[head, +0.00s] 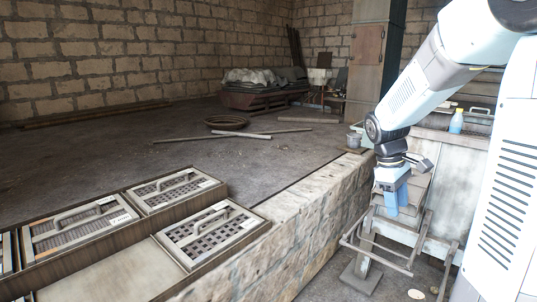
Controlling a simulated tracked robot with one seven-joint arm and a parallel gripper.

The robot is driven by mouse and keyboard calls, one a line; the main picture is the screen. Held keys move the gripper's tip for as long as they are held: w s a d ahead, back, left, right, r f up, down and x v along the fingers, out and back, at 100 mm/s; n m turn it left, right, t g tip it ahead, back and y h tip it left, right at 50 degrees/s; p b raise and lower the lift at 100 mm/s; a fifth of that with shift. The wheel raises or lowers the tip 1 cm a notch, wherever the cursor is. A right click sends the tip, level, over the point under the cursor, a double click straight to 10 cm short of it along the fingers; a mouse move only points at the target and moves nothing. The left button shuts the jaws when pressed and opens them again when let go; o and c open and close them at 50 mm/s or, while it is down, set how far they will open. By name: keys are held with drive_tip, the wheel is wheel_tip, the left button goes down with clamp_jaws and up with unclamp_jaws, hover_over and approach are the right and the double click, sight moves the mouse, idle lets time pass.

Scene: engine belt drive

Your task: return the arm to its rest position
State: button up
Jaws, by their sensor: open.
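My arm (432,82) reaches in from the upper right of the head view and hangs downward. My gripper (398,203) is at its lower end, pointing down, with light blue fingers. It is open and I see nothing held in it. It is to the right of the stone block wall, in front of a worn metal frame with rails. The gap between the fingertips is too small to make out clearly.
A stone ledge (290,243) runs along the front, left of my gripper. Grated panels with handles (209,231) sit at lower left. A bench with a blue bottle (457,121) stands behind my arm.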

drive_tip(key=s+a+r+m+t+y, duration=0.1)
drive_tip(key=s+a+r+m+t, duration=0.2)
drive_tip(key=s, duration=0.6)
drive_tip(key=s+a+r+m+t+y, duration=0.2)
drive_tip(key=s+a+r+m+t, duration=0.1)
drive_tip(key=s+a+r, duration=0.3)
drive_tip(key=shift+s+a+r+m+t, duration=0.4)
drive_tip(key=shift+s+m, duration=0.4)
drive_tip(key=shift+s, duration=0.6)
